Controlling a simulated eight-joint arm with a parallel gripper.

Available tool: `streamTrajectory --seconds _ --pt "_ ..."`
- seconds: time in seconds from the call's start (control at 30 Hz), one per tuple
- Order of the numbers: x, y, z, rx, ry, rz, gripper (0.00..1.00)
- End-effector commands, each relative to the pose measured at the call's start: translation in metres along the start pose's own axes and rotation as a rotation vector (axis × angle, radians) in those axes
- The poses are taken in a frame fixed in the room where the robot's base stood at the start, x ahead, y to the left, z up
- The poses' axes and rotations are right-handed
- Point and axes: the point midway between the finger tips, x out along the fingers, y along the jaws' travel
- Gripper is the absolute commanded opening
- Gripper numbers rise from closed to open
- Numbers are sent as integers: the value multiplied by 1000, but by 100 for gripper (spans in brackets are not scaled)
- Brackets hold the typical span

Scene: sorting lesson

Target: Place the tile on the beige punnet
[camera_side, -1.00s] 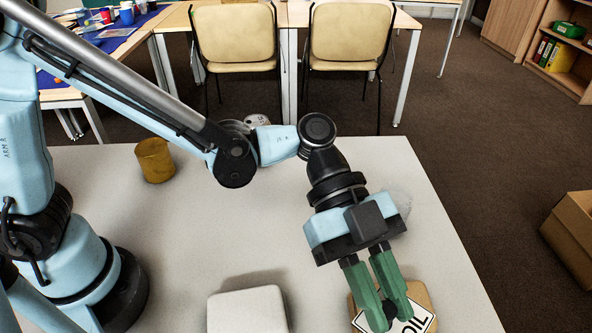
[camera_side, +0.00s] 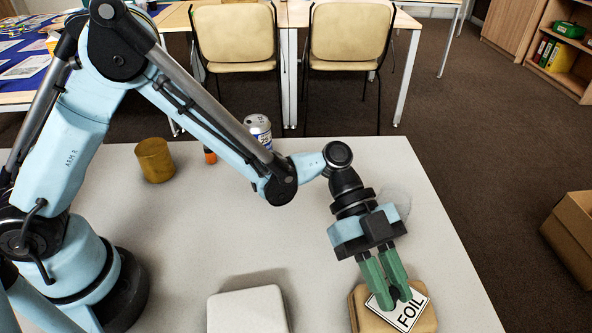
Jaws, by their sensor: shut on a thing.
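The tile (camera_side: 411,314) is a flat white plate with a black border and the word FOIL. My gripper (camera_side: 393,302), with green fingers pointing down, is shut on its upper left part, and the fingers hide some of it. A tan-beige punnet (camera_side: 372,321), a rounded block-like shape, is directly below the tile in the picture and partly covered by it. I cannot tell whether the tile touches the punnet or is held just above it.
An off-white rounded block or container (camera_side: 247,312) stands to the left at the front. A mustard cup (camera_side: 155,160), a can (camera_side: 258,129) and an orange item (camera_side: 210,156) are farther back. A pale translucent thing (camera_side: 400,198) is behind my gripper. The table's middle is clear.

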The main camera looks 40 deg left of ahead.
Motion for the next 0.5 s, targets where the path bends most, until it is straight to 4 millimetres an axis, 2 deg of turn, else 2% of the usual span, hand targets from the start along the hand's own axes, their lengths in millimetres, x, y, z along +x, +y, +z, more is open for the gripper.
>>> streamTrajectory --seconds 0.33,0.37,0.5 --pt "2 0 3 0 0 0 0" --pt "1 0 2 0 0 0 25" --pt "1 0 2 0 0 0 46"
